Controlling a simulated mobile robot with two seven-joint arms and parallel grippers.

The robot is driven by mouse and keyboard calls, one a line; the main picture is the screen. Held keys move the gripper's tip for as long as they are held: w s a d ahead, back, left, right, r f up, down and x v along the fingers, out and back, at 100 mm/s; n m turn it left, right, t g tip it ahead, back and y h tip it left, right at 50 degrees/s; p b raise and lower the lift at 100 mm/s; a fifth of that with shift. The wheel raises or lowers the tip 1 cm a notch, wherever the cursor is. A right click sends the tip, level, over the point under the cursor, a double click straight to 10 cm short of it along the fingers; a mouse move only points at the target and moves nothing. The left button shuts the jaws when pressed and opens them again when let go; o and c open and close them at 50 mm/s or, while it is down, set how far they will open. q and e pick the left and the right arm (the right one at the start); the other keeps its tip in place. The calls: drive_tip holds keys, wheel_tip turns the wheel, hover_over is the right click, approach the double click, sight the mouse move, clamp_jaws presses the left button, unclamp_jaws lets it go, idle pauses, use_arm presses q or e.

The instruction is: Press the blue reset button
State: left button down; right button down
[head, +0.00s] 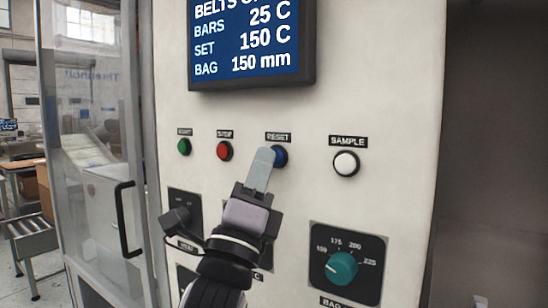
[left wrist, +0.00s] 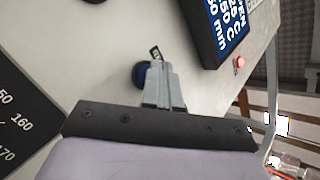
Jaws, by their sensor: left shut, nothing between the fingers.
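The blue reset button (head: 281,156) sits on the pale panel under a RESET label (head: 278,136). My left gripper (head: 265,153) is shut and empty, and its fingertips overlap the left part of the button in the head view. In the left wrist view the blue button (left wrist: 141,75) shows at the left side of the shut fingertips (left wrist: 158,68), partly hidden by them. I cannot tell whether the fingertips touch the button. My right gripper is in neither view.
A green button (head: 184,147) and a red stop button (head: 224,151) are to the left, and a white sample button (head: 346,163) to the right. A teal dial (head: 341,267) is below. A screen (head: 250,42) juts out above. A glazed door with a black handle (head: 128,219) stands at left.

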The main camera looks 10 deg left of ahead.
use_arm(q)
drive_tip(key=shift+w+d, duration=0.1)
drive_tip(key=shift+w, duration=0.2)
drive_tip(key=shift+s, duration=0.1)
idle(0.4)
drive_tip(key=shift+s+a, duration=0.3)
drive_tip(key=shift+s, duration=0.4)
drive_tip(key=s, duration=0.1)
drive_tip(key=s+a+p, duration=0.1)
drive_tip(key=s, duration=0.2)
drive_tip(key=shift+s+a+p, duration=0.35)
drive_tip(key=shift+p, duration=0.05)
idle(0.4)
